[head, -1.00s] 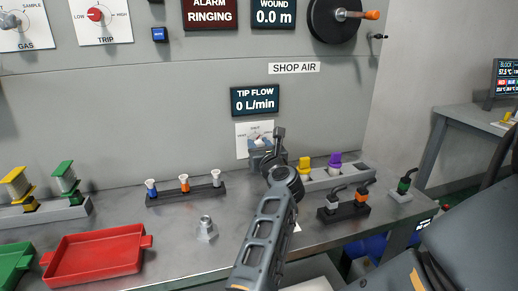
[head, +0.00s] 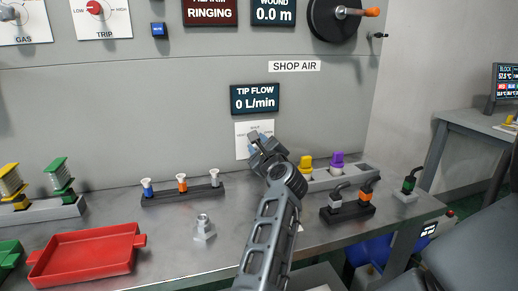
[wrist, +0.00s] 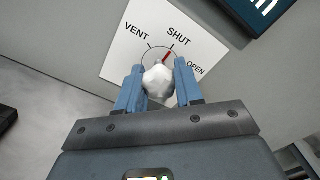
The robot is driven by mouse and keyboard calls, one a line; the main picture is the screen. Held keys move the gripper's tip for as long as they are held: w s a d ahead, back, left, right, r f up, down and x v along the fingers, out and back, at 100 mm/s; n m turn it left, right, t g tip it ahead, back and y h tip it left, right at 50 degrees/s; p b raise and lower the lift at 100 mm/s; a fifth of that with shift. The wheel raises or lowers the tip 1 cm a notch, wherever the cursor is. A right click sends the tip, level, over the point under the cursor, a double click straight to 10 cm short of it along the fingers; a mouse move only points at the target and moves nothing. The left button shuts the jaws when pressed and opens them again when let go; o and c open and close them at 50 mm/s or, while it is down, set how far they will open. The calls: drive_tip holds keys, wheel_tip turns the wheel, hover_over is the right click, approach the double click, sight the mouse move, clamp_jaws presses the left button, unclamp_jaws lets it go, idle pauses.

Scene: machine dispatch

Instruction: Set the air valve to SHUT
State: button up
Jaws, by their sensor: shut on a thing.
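The air valve is a white knob (wrist: 158,82) on a white square dial plate (wrist: 125,50) marked VENT, SHUT and OPEN. In the wrist view its red pointer (wrist: 166,57) points up and right, in line with the SHUT mark as far as I can tell. My gripper (wrist: 159,85) is shut on the knob, one blue finger on each side. In the head view my gripper (head: 257,143) is at the plate (head: 242,130) under the SHOP AIR sign (head: 294,66) and hides the knob.
The TIP FLOW display (head: 254,98) above the plate reads 0 L/min. On the bench below are a rack with several small nozzles (head: 183,190), a metal fitting (head: 204,228), a red tray (head: 88,255), yellow and purple parts (head: 321,163), and a black holder (head: 348,212).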

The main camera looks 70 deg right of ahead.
drive_tip(key=shift+n, duration=0.3)
drive_tip(key=o, duration=1)
drive_tip(key=shift+o, duration=0.2)
drive_tip(key=b+v, duration=0.2)
drive_tip(key=v, duration=0.5)
drive_tip(key=shift+s+a, duration=0.25)
drive_tip(key=shift+s, duration=0.05)
